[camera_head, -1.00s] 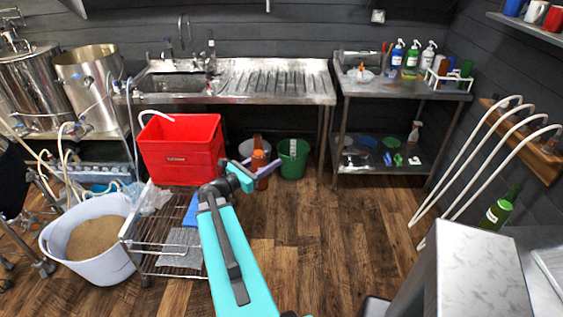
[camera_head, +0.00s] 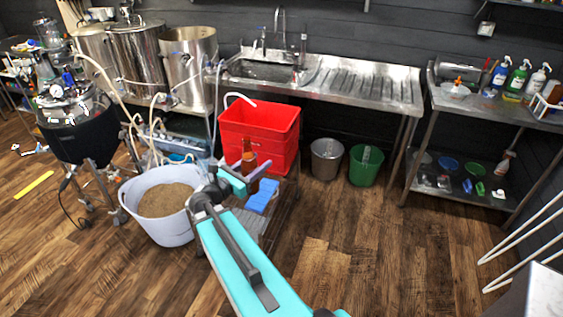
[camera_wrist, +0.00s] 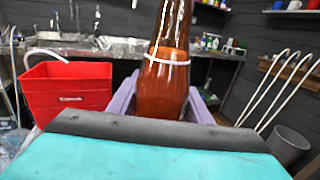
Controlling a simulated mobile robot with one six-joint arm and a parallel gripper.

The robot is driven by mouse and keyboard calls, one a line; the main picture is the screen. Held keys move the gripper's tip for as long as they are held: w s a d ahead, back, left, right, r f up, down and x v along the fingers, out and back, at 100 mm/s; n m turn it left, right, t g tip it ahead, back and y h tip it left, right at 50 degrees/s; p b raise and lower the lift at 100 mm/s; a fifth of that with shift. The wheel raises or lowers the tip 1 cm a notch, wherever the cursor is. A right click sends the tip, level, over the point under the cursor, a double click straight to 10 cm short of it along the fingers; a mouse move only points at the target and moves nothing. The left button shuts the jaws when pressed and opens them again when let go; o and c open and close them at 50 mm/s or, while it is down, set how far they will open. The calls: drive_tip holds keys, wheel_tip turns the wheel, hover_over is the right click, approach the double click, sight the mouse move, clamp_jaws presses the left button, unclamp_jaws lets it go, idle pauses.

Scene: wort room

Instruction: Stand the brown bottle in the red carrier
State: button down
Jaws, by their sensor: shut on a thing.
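The brown bottle (camera_head: 249,160) is upright in my gripper (camera_head: 256,178), between its purple fingers. In the wrist view the bottle (camera_wrist: 165,85) fills the middle, with a pale band around it and the fingers on both sides. The red carrier (camera_head: 261,132) sits on a wire rack, just behind the bottle in the head view. In the wrist view the carrier (camera_wrist: 68,92) is to the left of the bottle and apart from it. The inside of the carrier is mostly hidden.
A white tub of grain (camera_head: 168,205) stands left of the rack, and a blue object (camera_head: 262,196) lies near my gripper. A grey bucket (camera_head: 326,158) and a green bucket (camera_head: 364,165) stand right of the carrier.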

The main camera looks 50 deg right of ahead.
drive_tip(key=w+a+n+t+y+b, duration=0.1)
drive_tip(key=w+a+n+t, duration=0.1)
drive_tip(key=a, duration=1.2)
drive_tip(key=w+a+f+n+t+y+b, duration=0.1)
drive_tip(key=w+a+n+t, duration=0.2)
drive_tip(key=a, duration=1.1)
drive_tip(key=w+a+f+n+t+y+b, duration=0.1)
drive_tip(key=w+a+t, duration=0.5)
drive_tip(key=a, duration=0.8)
drive_tip(key=shift+w+n+y+b, duration=0.45)
drive_tip(key=shift+w+n, duration=0.35)
drive_tip(key=shift+w, duration=0.25)
